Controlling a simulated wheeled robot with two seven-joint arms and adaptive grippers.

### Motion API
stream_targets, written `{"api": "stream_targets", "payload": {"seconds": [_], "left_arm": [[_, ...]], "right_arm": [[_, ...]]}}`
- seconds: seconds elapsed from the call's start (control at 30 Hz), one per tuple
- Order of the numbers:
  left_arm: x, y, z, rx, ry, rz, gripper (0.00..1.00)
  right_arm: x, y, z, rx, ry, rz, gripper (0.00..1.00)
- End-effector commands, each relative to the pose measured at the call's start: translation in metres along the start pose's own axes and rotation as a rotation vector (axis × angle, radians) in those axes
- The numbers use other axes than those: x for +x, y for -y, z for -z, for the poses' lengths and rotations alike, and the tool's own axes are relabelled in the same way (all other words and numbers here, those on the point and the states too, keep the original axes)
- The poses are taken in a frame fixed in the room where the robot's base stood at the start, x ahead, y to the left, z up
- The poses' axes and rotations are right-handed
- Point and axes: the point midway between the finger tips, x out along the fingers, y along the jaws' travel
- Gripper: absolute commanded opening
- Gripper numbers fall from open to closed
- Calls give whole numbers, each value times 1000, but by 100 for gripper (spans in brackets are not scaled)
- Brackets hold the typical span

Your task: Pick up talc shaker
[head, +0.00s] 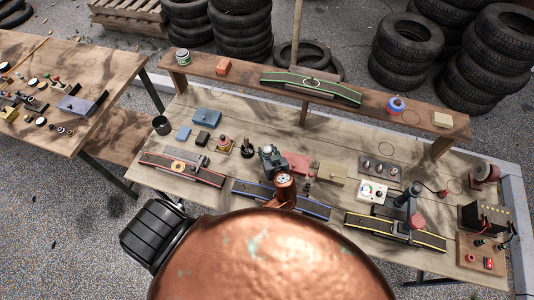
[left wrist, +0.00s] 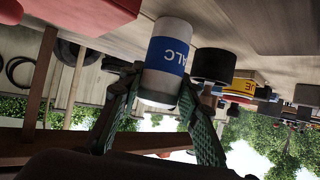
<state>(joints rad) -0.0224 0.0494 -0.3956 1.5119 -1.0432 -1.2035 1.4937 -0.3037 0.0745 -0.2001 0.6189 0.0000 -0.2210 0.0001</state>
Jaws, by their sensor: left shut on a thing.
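The talc shaker (left wrist: 171,62) is a white cylinder with a blue band lettered "ALC", seen upside down in the left wrist view. My left gripper (left wrist: 155,112) is shut on it, with a green-padded finger on either side. In the head view my left gripper (head: 271,158) is over the middle of the workbench (head: 240,112); the shaker cannot be made out clearly there. I cannot tell whether the shaker touches the bench top. My right gripper is not in view.
A blue-edged strip (head: 310,207) lies in front. A raised shelf (head: 240,76) runs along the back. A dark cylinder (left wrist: 212,66) stands close to the shaker.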

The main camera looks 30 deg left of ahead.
Motion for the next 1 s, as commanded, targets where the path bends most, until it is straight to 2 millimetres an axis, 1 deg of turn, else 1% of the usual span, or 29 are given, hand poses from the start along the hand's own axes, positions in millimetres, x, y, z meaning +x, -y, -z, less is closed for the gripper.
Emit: {"api": "stream_targets", "payload": {"seconds": [0.03, 0.1, 0.37, 0.47, 0.57, 0.7, 0.87, 1.0], "left_arm": [[0, 0, 0, 0, 0, 0, 8], [0, 0, 0, 0, 0, 0, 4], [-1, 0, 2, -1, -1, 0, 4], [-3, 0, 6, -2, -1, 0, 4], [-8, 0, 14, -2, -1, 0, 4], [-20, 2, 34, -2, 0, 1, 4], [-46, 22, 52, -2, 1, 1, 4], [-72, 42, 72, -3, 2, 3, 4]], "right_arm": [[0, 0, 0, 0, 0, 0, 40], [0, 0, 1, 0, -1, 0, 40], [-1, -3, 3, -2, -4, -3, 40], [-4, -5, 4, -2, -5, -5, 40], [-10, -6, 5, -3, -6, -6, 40], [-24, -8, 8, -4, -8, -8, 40], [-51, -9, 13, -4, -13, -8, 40], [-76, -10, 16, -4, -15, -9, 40]]}}
